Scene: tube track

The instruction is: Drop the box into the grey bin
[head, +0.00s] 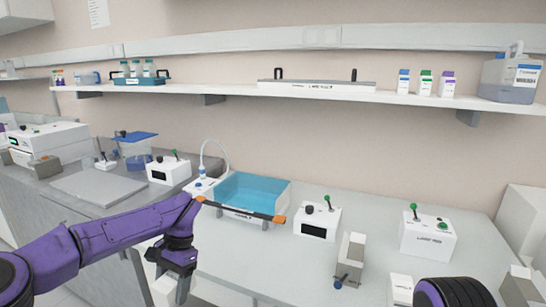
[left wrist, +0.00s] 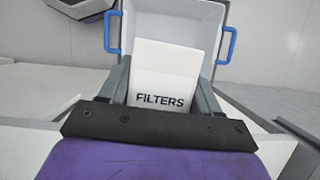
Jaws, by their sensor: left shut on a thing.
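A white box marked FILTERS (left wrist: 165,75) is between the fingers of my left gripper (left wrist: 164,85) in the left wrist view. The gripper is shut on it. In the head view my left gripper (head: 176,280) hangs low in front of the bench, with the pale box (head: 162,291) partly showing at its fingers. The grey bin (left wrist: 112,32), with a blue handle on each side, lies beyond the box in the left wrist view. Its pale interior shows behind the box. The bin is not seen in the head view. My right gripper is out of view.
The bench (head: 250,262) holds a blue water bath (head: 250,192), white control boxes (head: 317,220) and a grey device (head: 350,257). A wall shelf (head: 225,91) carries bottles and small cartons. Purple parts of my right arm show at bottom right.

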